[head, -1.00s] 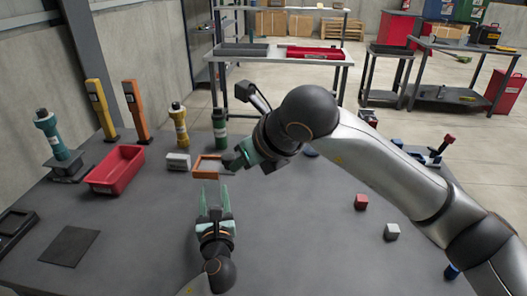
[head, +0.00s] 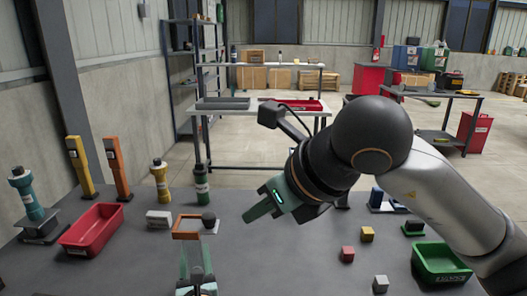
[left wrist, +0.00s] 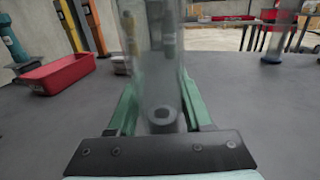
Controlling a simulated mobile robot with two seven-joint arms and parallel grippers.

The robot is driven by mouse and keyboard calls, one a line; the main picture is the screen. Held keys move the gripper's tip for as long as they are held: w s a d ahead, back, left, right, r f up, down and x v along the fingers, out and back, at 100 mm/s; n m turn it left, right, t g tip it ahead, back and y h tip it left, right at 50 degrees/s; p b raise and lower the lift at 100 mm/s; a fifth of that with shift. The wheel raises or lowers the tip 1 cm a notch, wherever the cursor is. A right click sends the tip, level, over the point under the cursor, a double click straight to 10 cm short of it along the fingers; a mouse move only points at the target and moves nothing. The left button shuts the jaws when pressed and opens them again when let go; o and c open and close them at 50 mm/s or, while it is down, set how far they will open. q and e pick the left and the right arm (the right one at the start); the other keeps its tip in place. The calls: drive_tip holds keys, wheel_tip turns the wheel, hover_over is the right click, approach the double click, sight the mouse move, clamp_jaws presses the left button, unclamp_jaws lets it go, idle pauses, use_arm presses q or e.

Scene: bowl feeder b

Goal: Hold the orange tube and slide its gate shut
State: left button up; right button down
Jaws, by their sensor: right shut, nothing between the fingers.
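The orange tube (head: 187,236) stands on the table, an orange frame on top of a clear body. The clear body (left wrist: 160,70) fills the middle of the left wrist view. The gate's dark round knob (head: 209,219) sits at the frame's right edge, with a pale plate sticking out there. My left gripper (head: 195,262) has its green fingers on both sides of the clear body and appears shut on it. My right gripper (head: 251,213) is shut and empty, to the right of the knob and apart from it.
A red bin (head: 92,243), a white block (head: 158,219), yellow (head: 160,182) and green (head: 201,186) bottle-like parts stand left and behind. Small cubes, including a red one (head: 347,254), and a green bin (head: 440,265) lie to the right. The table between is clear.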

use_arm(q)
drive_tip(key=o, duration=0.5)
drive_tip(key=shift+o, duration=0.2)
drive_tip(key=shift+s, duration=0.1)
